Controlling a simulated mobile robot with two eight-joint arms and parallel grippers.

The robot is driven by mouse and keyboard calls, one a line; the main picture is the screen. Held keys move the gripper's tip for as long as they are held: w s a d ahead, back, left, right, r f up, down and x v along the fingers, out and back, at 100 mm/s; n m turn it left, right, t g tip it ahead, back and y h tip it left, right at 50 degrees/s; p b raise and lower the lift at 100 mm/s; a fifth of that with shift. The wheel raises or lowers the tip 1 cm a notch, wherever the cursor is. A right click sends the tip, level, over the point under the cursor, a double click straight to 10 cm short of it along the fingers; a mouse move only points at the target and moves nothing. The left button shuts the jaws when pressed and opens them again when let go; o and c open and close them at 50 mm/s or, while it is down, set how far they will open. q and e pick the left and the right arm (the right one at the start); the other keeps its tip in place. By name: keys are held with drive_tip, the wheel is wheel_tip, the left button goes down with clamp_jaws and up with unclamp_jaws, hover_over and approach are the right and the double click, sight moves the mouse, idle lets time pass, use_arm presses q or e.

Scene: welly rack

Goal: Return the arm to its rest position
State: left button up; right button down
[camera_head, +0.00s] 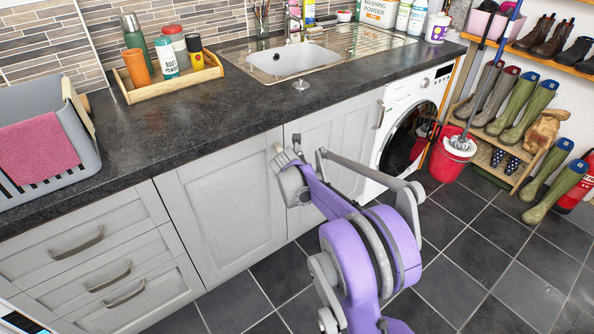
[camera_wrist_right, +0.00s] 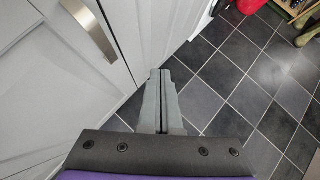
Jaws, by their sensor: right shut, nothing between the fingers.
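My right gripper (camera_wrist_right: 163,76) shows in the right wrist view with its two grey fingers together and nothing between them. It is in front of the pale grey cabinet doors (camera_wrist_right: 50,90), close to a metal door handle (camera_wrist_right: 91,30), with dark floor tiles beyond. In the head view my purple and grey arm rises from the bottom centre and is bent in front of the cabinet under the sink; its fingertips are hard to make out there. My left gripper is not in view.
The dark worktop (camera_head: 150,130) holds a wooden tray (camera_head: 172,85) of bottles and a grey laundry basket (camera_head: 85,140). A white washing machine (camera_head: 420,100), a red bucket (camera_head: 449,163) and a boot rack (camera_head: 487,145) stand to the right. The tiled floor (camera_head: 470,260) at lower right is clear.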

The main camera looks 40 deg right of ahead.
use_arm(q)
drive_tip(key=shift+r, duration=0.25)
use_arm(e)
drive_tip(key=shift+s+r, duration=0.8)
